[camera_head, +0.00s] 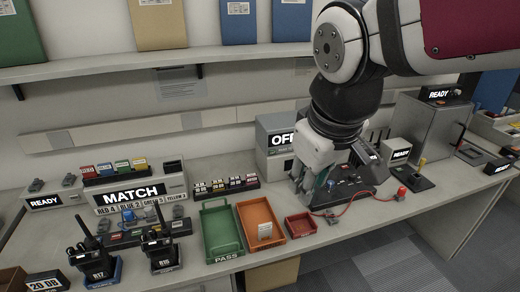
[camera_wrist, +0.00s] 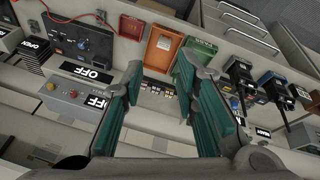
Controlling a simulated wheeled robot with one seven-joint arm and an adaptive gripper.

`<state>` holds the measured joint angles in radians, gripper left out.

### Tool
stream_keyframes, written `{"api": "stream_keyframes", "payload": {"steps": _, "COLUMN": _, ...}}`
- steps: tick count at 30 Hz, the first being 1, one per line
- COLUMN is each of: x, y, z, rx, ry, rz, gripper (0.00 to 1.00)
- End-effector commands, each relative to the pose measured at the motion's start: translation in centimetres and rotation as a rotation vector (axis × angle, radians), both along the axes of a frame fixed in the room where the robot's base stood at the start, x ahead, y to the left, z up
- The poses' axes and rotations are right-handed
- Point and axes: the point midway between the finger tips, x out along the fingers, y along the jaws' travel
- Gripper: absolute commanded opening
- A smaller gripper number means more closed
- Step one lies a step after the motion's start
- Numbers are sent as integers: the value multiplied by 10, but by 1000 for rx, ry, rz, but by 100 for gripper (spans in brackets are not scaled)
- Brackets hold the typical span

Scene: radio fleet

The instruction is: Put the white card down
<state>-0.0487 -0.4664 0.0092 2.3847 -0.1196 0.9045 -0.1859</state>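In the wrist view a pale card (camera_wrist: 164,43) shows in the orange tray (camera_wrist: 152,57), beyond my fingertips. My gripper (camera_head: 311,184) hangs over the counter to the right of the orange tray, near a dark control panel (camera_head: 345,190). In the wrist view the teal fingers of my gripper (camera_wrist: 160,72) are spread wide, with nothing between them. The card is apart from my gripper.
A green tray marked PASS (camera_head: 220,231) stands left of the orange tray, and a small red tray (camera_head: 300,225) stands right of it. Radios (camera_head: 160,252) stand in holders at the left. A red cable (camera_head: 370,203) runs along the front right. A grey OFF box (camera_head: 276,142) stands behind.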

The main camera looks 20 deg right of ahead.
Motion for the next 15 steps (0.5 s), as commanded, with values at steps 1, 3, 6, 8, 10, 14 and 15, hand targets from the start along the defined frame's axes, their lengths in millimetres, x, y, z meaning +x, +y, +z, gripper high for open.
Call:
{"api": "stream_keyframes", "payload": {"steps": 1, "x": -14, "y": 0, "z": 4, "rx": 36, "ry": -36, "rz": -55, "gripper": 28}}
{"api": "stream_keyframes", "payload": {"steps": 3, "x": -30, "y": 0, "z": 7, "rx": 82, "ry": -72, "rz": -123, "gripper": 28}}
{"api": "stream_keyframes", "payload": {"steps": 6, "x": -46, "y": 2, "z": 8, "rx": 136, "ry": -108, "rz": -196, "gripper": 28}}
{"api": "stream_keyframes", "payload": {"steps": 8, "x": -53, "y": 3, "z": 9, "rx": 159, "ry": -123, "rz": -226, "gripper": 28}}
{"api": "stream_keyframes", "payload": {"steps": 10, "x": -58, "y": 4, "z": 8, "rx": 177, "ry": -134, "rz": -249, "gripper": 28}}
{"api": "stream_keyframes", "payload": {"steps": 14, "x": -60, "y": 5, "z": 8, "rx": 190, "ry": -141, "rz": -265, "gripper": 28}}
{"api": "stream_keyframes", "payload": {"steps": 15, "x": -60, "y": 5, "z": 8, "rx": 190, "ry": -141, "rz": -265, "gripper": 28}}
